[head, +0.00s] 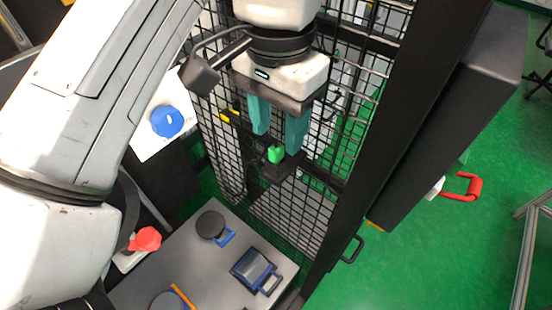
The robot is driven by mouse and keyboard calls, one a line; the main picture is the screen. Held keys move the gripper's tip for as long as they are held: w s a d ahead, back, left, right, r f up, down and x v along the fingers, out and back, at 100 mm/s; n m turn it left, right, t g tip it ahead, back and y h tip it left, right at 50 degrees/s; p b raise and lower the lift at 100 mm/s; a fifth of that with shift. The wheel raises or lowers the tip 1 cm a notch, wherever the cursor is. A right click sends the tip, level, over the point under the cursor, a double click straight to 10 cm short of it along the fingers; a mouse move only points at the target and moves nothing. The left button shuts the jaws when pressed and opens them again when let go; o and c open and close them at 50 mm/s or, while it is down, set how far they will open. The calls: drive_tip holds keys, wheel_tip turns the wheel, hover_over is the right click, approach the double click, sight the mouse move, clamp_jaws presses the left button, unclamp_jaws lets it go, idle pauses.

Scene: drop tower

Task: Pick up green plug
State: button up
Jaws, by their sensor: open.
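The green plug (275,154) is a small bright green piece that sits upright in a small black holder (281,168) at the black mesh fence. My gripper (277,144) points downward from the top centre, with two teal fingers spread apart. The fingers are open and empty. The plug shows between and slightly below the fingertips. I cannot tell from this one view how far apart in depth the fingertips and the plug are, and I see no contact.
A black mesh fence (348,120) with dark posts stands around and behind the plug. A grey table (185,262) below holds a blue-handled device (254,270) and dark round pieces. A blue knob (167,121) and a red knob (146,239) are at left.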

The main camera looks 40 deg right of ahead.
sight(276, 147)
wheel_tip(276, 147, down, 4)
drive_tip(key=b, duration=0.3)
drive_tip(key=shift+w+r, duration=0.15)
drive_tip(key=shift+r, duration=0.1)
drive_tip(key=c, duration=0.9)
